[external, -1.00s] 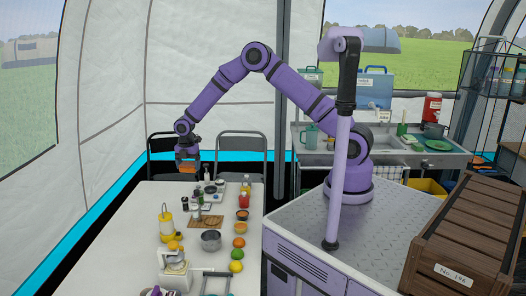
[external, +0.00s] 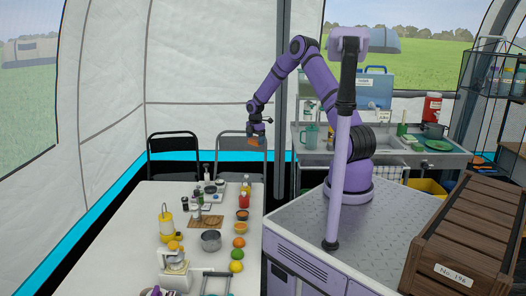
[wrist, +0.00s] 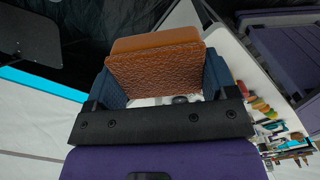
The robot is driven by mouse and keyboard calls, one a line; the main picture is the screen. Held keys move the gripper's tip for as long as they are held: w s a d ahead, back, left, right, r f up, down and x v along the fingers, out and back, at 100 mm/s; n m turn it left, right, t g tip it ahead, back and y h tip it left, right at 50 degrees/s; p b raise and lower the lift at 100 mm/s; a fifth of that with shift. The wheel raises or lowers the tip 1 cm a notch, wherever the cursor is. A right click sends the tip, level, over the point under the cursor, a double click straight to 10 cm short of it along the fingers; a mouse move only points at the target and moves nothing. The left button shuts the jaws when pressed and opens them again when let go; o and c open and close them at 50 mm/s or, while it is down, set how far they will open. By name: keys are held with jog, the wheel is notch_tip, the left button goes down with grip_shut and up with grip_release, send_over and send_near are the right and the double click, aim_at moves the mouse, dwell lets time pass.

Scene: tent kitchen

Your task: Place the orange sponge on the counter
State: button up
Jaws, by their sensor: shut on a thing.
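My gripper (external: 256,134) is shut on the orange sponge (external: 254,141) and holds it in the air. In the external view it hangs above and behind the far right end of the white table, in front of the right-hand chair. In the wrist view the sponge (wrist: 155,65) sits between the two blue fingers of my gripper (wrist: 162,80). Its rough orange-brown face is toward the camera. The grey counter (external: 380,152) with a sink stands at the right back, to the right of the sponge.
The white table (external: 125,235) bears fruit, bowls and bottles. A wooden crate (external: 465,240) stands front right.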

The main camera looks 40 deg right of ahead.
jog(key=s+d+m, duration=0.3)
jog(key=s+d, duration=0.5)
jog(key=d, duration=0.6)
jog(key=s+d+m, duration=0.3)
jog(key=s+d, duration=0.5)
jog(key=d, duration=0.6)
jog(key=s+d+m, duration=0.2)
jog(key=s+d, duration=0.4)
jog(key=s, duration=0.4)
jog(key=s+d+m, duration=0.2)
jog(key=s+d, duration=0.5)
jog(key=s, duration=0.2)
notch_tip(320, 180, down, 5)
jog(key=w+d, duration=0.3)
jog(key=w+d+f, duration=0.1)
jog(key=w+d, duration=0.2)
jog(key=d, duration=0.1)
jog(key=w+d, duration=0.4)
jog(key=shift+d+f, duration=0.2)
jog(key=shift+d, duration=0.05)
jog(key=shift+f, duration=1.7)
jog(key=shift+f, duration=0.2)
